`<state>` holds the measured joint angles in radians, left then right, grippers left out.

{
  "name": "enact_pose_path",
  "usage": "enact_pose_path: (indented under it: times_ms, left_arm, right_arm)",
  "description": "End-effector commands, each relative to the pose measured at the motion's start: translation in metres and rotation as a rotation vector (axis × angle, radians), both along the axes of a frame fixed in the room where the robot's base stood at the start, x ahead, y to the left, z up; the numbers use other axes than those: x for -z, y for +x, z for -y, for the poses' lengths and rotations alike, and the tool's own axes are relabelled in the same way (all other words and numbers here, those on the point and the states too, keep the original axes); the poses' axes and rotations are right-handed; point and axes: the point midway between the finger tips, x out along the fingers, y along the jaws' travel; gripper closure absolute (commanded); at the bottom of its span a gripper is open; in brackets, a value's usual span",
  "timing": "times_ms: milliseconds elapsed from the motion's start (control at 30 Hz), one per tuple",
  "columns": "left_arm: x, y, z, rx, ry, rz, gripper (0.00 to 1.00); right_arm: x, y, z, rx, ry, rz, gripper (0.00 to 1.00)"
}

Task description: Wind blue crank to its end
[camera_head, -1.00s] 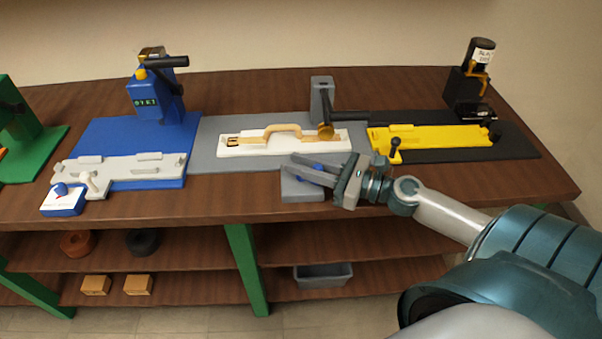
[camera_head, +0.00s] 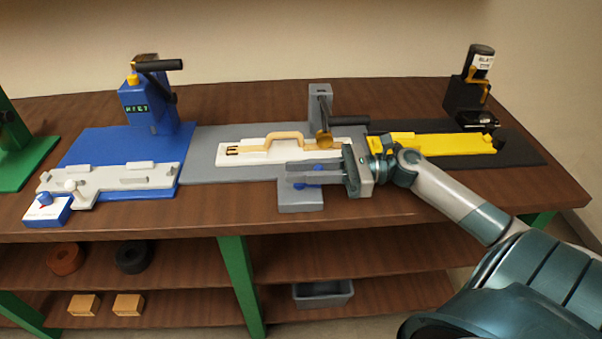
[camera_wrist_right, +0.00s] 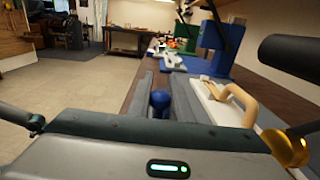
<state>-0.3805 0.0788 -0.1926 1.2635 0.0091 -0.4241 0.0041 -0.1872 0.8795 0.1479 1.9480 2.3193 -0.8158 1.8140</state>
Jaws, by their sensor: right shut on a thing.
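The blue crank (camera_head: 300,186) sits on a grey block (camera_head: 301,206) at the front of the middle grey station. Only bits of blue show around my fingers in the head view. My right gripper (camera_head: 296,172) reaches in from the right, its long grey fingers level over the block, shut on the crank's knob. In the right wrist view the blue knob (camera_wrist_right: 160,98) stands between the two fingers. The crank's arm is mostly hidden by the fingers. My left gripper is not in view.
Close behind the fingers lies a white plate with a tan handle (camera_head: 285,137). A black lever (camera_head: 350,121) sticks out from a grey post (camera_head: 320,100). A yellow fixture (camera_head: 430,143) stands right, a blue station (camera_head: 150,108) left.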

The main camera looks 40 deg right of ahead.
Motion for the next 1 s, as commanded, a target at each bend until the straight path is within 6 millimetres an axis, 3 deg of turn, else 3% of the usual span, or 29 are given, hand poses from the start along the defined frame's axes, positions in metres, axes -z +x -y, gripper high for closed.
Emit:
enact_pose_path:
  times_ms: [300, 333, 400, 767, 1000]
  left_arm:
    - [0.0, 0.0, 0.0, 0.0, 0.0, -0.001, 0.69]
    - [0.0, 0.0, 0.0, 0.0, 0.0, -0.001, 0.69]
    - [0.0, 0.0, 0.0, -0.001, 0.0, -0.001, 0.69]
    - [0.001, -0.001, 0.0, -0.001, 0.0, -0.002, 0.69]
    - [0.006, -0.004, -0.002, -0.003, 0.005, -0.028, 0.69]
  right_arm:
    - [-0.001, 0.001, 0.0, 0.001, 0.0, 0.001, 1.0]
    - [-0.001, 0.001, 0.0, 0.001, 0.0, 0.001, 0.77]
    - [-0.001, 0.001, 0.0, 0.001, 0.0, 0.001, 0.63]
    - [0.0, -0.001, 0.001, 0.0, 0.0, 0.0, 0.63]
    - [0.002, -0.011, 0.017, 0.0, 0.0, -0.002, 0.63]
